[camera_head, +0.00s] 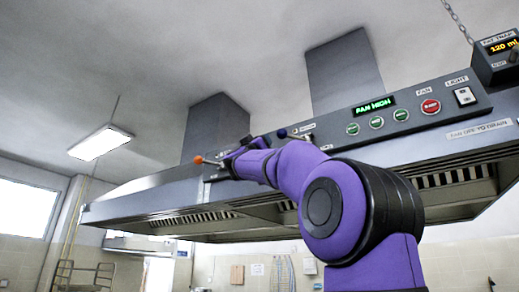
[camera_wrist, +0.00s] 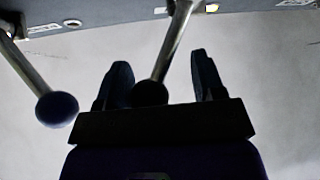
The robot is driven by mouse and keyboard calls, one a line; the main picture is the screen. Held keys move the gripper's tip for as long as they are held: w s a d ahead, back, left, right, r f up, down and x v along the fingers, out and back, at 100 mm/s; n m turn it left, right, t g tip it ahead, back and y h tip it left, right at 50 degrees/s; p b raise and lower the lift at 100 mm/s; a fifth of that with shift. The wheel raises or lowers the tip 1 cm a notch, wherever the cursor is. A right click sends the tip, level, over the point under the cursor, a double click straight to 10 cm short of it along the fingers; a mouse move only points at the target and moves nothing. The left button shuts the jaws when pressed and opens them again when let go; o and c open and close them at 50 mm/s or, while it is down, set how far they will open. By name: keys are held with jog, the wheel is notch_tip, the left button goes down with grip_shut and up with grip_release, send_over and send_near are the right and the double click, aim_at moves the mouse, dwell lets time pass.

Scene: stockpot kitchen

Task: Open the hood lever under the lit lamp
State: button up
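In the wrist view my gripper (camera_wrist: 160,60) is open, with one dark finger on each side of a lever with a black ball knob (camera_wrist: 150,93). The knob sits closer to the left finger; contact is unclear. This lever's rod rises to the hood edge beside a lit yellowish lamp (camera_wrist: 211,8). A second lever with a dark blue knob (camera_wrist: 57,109) hangs to the left, near an unlit round lamp (camera_wrist: 72,22). In the head view an orange knob (camera_head: 198,159) and a blue knob (camera_head: 282,133) show on the hood front; my arm hides the part between.
The steel hood (camera_head: 150,205) spans the view. Its right panel carries a green FAN HIGH display (camera_head: 374,106), several green buttons, a red button (camera_head: 431,106) and a light switch (camera_head: 464,96). A fat trap box (camera_head: 497,58) hangs at the upper right.

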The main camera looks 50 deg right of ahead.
jog(key=s+a+f, duration=0.6)
jog(key=f, duration=0.2)
jog(key=shift+s+f, duration=0.2)
dwell(1.2)
dwell(0.4)
jog(key=v, duration=1)
jog(key=shift+a+f, duration=0.25)
jog(key=shift+s, duration=0.1)
